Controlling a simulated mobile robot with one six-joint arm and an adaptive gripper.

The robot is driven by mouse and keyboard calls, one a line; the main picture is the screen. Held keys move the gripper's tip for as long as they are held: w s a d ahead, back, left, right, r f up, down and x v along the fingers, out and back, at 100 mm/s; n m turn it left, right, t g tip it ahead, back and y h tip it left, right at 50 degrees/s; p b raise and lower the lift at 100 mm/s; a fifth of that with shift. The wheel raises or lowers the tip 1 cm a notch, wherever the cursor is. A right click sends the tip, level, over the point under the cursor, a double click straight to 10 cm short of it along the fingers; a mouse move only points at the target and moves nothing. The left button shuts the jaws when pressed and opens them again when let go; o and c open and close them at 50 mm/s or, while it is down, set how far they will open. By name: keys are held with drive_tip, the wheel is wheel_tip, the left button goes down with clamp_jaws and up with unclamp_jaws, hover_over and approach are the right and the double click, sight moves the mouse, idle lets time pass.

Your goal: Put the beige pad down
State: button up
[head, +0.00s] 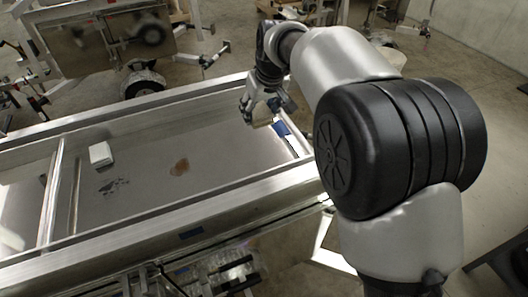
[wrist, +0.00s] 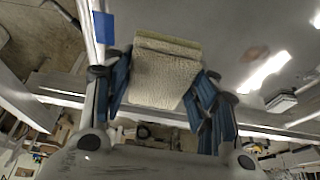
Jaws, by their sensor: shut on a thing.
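The beige pad (wrist: 165,78) is a textured block in the middle of the wrist view. My gripper (wrist: 163,72) is shut on it, with blue fingers on its left and right sides. In the head view my gripper (head: 262,110) is over the right end of the aluminium trailer (head: 215,208). Only a small part of the pad (head: 263,123) shows there, below the fingers. Whether the pad touches the trailer floor, I cannot tell.
A white block (head: 100,154) lies on the trailer floor at the left. A brown stain (head: 180,167) and dark marks (head: 115,187) are on the floor. Blue tape (head: 281,128) is near the right end. Raised rails border the tray; its middle is clear.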

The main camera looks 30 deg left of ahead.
drive_tip(key=b, duration=0.2)
hover_over(258, 160)
drive_tip(key=d, duration=0.1)
drive_tip(key=f, duration=0.8)
drive_tip(key=s+f, duration=0.1)
drive_tip(key=f, duration=0.4)
drive_tip(key=shift+d, duration=0.1)
wheel_tip(258, 160, down, 5)
drive_tip(key=shift+w+r+b, duration=0.1)
drive_tip(key=shift+b, duration=0.3)
drive_tip(key=shift+f, duration=0.25)
drive_tip(key=o, duration=1)
drive_tip(key=shift+o, duration=0.2)
